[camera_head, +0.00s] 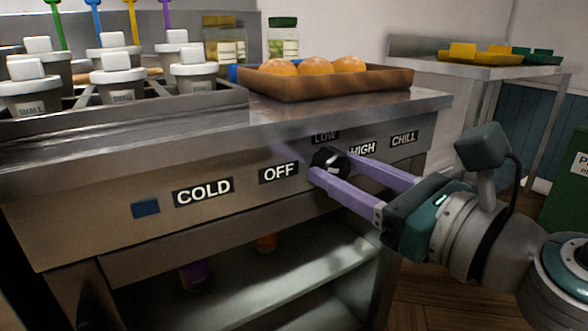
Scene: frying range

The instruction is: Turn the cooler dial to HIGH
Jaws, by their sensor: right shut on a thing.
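The cooler dial (329,161) is a black round knob on the steel front panel, among the labels OFF (279,173), LOW (325,136) and HIGH (362,149). LOW is above it and partly covered, HIGH is to its right. My right gripper (330,166) comes in from the right and is shut on the dial, its purple fingers on either side. I cannot tell where the dial's pointer is. My left gripper is not in view.
The steel counter (190,134) juts out above the panel, with lidded cups (118,78) and a tray (318,85) of buns on it. The labels COLD (203,191) and CHILL (404,139) are farther out. An open shelf (290,281) is below.

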